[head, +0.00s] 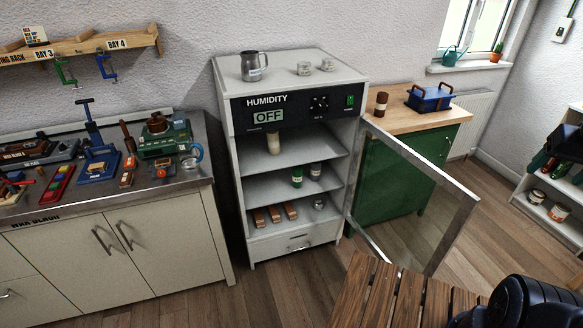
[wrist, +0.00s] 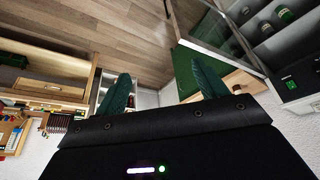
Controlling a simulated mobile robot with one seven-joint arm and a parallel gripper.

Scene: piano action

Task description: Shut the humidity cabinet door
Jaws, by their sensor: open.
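The humidity cabinet (head: 238,170) stands against the wall in the head view, with a panel reading HUMIDITY and OFF. Its glass door (head: 408,200) is hinged on the right side and stands wide open, swung out to the right. Shelves inside hold jars and brown blocks. In the wrist view the cabinet (wrist: 298,75) and part of the door (wrist: 212,32) show at the upper right, tilted. My gripper (wrist: 158,90) is open and empty, its two green fingers apart, away from the door. In the head view only a dark part of my arm shows at the lower right.
A slatted wooden table (head: 375,295) stands in front of the door's lower edge. A green cabinet (head: 390,180) with a wooden top is behind the door. A workbench (head: 120,245) with tools is at left. Open floor (head: 480,215) lies right of the door.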

